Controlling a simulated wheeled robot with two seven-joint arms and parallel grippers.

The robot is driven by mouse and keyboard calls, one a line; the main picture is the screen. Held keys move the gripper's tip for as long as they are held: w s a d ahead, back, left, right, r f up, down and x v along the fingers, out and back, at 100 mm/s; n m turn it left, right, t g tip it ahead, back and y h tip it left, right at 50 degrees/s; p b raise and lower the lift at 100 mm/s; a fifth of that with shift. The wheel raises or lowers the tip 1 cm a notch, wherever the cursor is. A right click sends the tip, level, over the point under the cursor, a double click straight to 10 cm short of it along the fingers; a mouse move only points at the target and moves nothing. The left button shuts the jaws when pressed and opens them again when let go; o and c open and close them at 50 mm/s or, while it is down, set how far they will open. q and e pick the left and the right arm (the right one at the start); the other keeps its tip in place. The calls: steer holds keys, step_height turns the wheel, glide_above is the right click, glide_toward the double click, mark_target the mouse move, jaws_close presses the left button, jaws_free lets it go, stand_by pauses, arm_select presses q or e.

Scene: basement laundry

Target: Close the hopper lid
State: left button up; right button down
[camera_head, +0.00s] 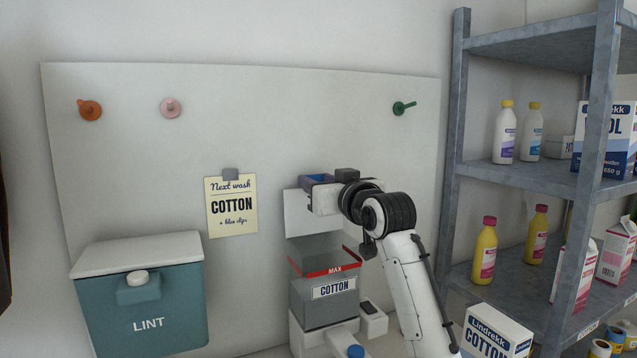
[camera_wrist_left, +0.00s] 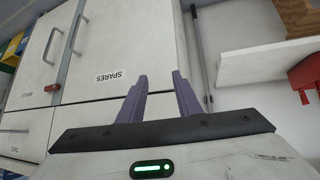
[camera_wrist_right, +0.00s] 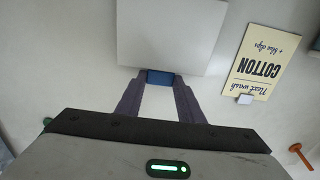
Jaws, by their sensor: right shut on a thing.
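The hopper (camera_head: 312,302) is a grey see-through bin with a COTTON label and a red MAX band, low in the middle of the head view. Its white lid (camera_head: 302,222) stands raised above the back of the bin, so the top is open. My right gripper (camera_head: 309,181) is at the lid's upper edge. In the right wrist view the right gripper (camera_wrist_right: 160,80) is shut on the small blue tab (camera_wrist_right: 160,77) at the edge of the white lid (camera_wrist_right: 172,30). My left gripper (camera_wrist_left: 159,77) is open and empty, and shows only in the left wrist view.
A teal LINT bin (camera_head: 150,305) stands at left. A COTTON note (camera_head: 231,207) hangs on the wall panel among pegs. A metal shelf (camera_head: 520,182) with bottles and cartons is at right. White cabinet doors (camera_wrist_left: 110,50) face my left gripper.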

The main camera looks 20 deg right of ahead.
steer(key=s+f+t+b, duration=0.3)
steer(key=s+t+b, duration=0.2)
steer(key=b, duration=0.5)
steer(key=shift+s+f+t, duration=0.2)
steer(key=shift+s+t, duration=0.1)
steer(key=shift+s, duration=0.35)
steer(key=shift+d, duration=0.1)
steer(key=c, duration=1.2)
jaws_free()
steer(key=shift+s, duration=0.1)
